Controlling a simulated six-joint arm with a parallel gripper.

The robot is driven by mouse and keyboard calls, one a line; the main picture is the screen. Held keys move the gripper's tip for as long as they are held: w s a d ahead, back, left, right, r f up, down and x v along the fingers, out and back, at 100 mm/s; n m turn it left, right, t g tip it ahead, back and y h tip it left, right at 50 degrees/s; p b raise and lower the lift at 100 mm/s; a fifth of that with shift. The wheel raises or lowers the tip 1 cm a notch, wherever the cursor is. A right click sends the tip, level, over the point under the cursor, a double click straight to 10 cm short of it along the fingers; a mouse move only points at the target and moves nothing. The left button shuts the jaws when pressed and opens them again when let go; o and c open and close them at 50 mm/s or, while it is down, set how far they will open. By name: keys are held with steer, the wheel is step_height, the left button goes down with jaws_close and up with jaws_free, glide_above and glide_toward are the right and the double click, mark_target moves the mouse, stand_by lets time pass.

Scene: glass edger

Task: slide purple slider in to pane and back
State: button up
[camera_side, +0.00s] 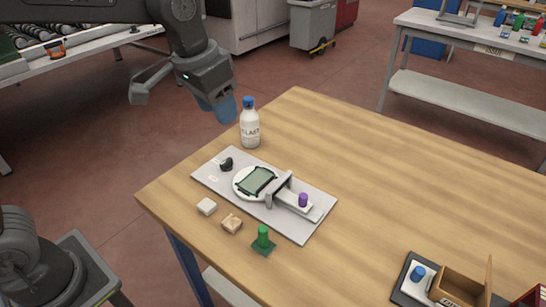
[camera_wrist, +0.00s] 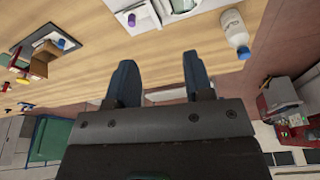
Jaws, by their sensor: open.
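The purple slider (camera_side: 303,200) is a small purple knob on a light rail at the right part of a grey base plate (camera_side: 290,229). A grey bracket (camera_side: 279,190) stands between the knob and the pane. The pane (camera_side: 257,181) is a dark greenish square on a round white disc (camera_side: 241,188). My gripper (camera_side: 219,108) is above the far left edge of the table, well away from the slider, open and empty. In the wrist view, my gripper's blue fingers (camera_wrist: 160,80) are apart, and the purple knob (camera_wrist: 131,19) shows at the top.
A white bottle with a blue cap (camera_side: 250,128) stands behind the plate, near my gripper. A black knob (camera_side: 226,164) is at the plate's far left. An open cardboard box (camera_side: 462,289) is at lower right.

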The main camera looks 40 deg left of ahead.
steer(key=w+d+f+m+g, duration=0.1)
steer(key=w+d+f, duration=0.3)
steer(key=w+d, duration=0.15)
steer(key=m+g, duration=0.1)
steer(key=g, duration=0.1)
glide_above(304, 195)
step_height(304, 195, down, 8)
steer(key=shift+y, duration=0.3)
step_height(304, 195, down, 14)
steer(key=shift+r, duration=0.1)
steer(key=shift+c, duration=0.3)
jaws_close()
